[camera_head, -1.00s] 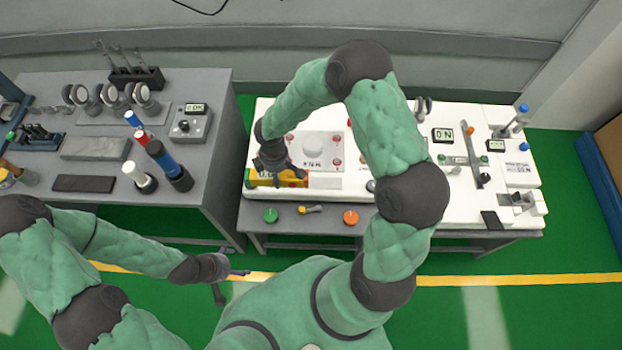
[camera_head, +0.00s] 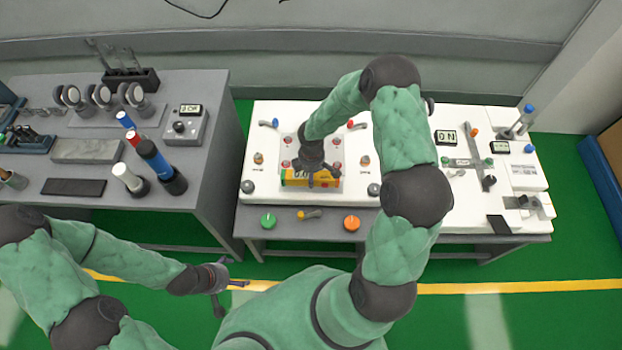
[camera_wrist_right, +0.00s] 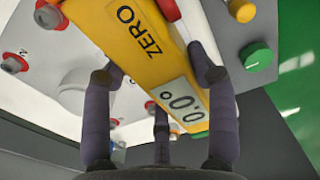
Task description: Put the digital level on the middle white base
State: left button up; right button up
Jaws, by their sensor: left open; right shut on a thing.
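The digital level is a yellow bar with "ZERO" lettering and a lit 0.0° display. It shows in the head view (camera_head: 326,183) and large in the right wrist view (camera_wrist_right: 135,30). My right gripper (camera_head: 314,170) is shut on it, fingers on both sides in the wrist view (camera_wrist_right: 158,80). The level is over the front of a pale plate with red corner knobs (camera_head: 331,151), on the white base (camera_head: 256,180) of the right-hand cart. I cannot tell whether it touches. My left gripper (camera_head: 222,287) is open and empty, low in front of the carts.
A green knob (camera_head: 268,221), a small yellow-handled part and an orange knob (camera_head: 352,222) line the front ledge. More white panels (camera_head: 467,205) with displays stand right. The grey left cart (camera_head: 95,205) holds upright bottles, a dark block and a control box (camera_head: 186,127).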

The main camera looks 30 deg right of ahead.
jog(key=shift+f+b, duration=0.5)
jog(key=shift+f, duration=0.75)
jog(key=shift+f, duration=0.1)
jog(key=o, duration=1.5)
